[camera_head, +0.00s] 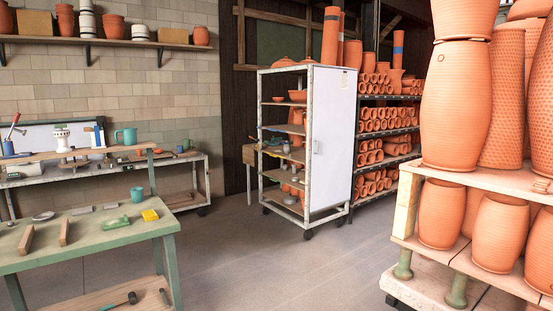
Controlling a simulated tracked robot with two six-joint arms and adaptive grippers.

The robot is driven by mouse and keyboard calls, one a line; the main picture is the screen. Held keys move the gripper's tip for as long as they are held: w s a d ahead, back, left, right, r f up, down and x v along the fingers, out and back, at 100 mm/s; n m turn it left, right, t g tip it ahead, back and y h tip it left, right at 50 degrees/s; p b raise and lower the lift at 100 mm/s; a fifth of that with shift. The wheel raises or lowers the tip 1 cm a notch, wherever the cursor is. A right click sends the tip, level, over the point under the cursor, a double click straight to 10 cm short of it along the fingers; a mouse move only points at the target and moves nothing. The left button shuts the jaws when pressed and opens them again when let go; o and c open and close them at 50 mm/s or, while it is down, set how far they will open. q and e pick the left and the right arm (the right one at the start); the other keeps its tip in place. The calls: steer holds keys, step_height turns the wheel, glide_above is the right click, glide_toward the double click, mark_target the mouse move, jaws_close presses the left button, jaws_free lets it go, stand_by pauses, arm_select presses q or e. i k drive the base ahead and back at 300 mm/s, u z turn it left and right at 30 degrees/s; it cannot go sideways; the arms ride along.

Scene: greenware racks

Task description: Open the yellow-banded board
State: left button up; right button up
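I cannot clearly make out a board with a yellow band. A wheeled rack (307,150) stands in the middle, with a tall white panel (333,140) covering its right side. The panel carries a small label near its top and a small dark fitting near its left edge. The rack's left face is open, showing shelves with terracotta pots and small items; a little yellow shows on a middle shelf, too small to identify. Neither of my grippers is in view.
A green-legged worktable (95,235) with tools and a yellow block (150,215) stands at front left. A shelving unit of terracotta pots (385,125) stands behind the rack. Large stacked pots (457,105) fill the right side. The floor (270,260) between is clear.

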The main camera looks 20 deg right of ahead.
mark_target(300, 145)
steer(key=z, duration=0.1)
steer(key=i, duration=0.5)
steer(key=z, duration=0.45)
steer(key=i, duration=1.5)
steer(key=z, duration=0.55)
steer(key=i, duration=3.55)
steer(key=u, duration=0.55)
steer(key=i, duration=1.55)
steer(key=u, duration=0.7)
steer(key=i, duration=0.75)
steer(key=u, duration=0.15)
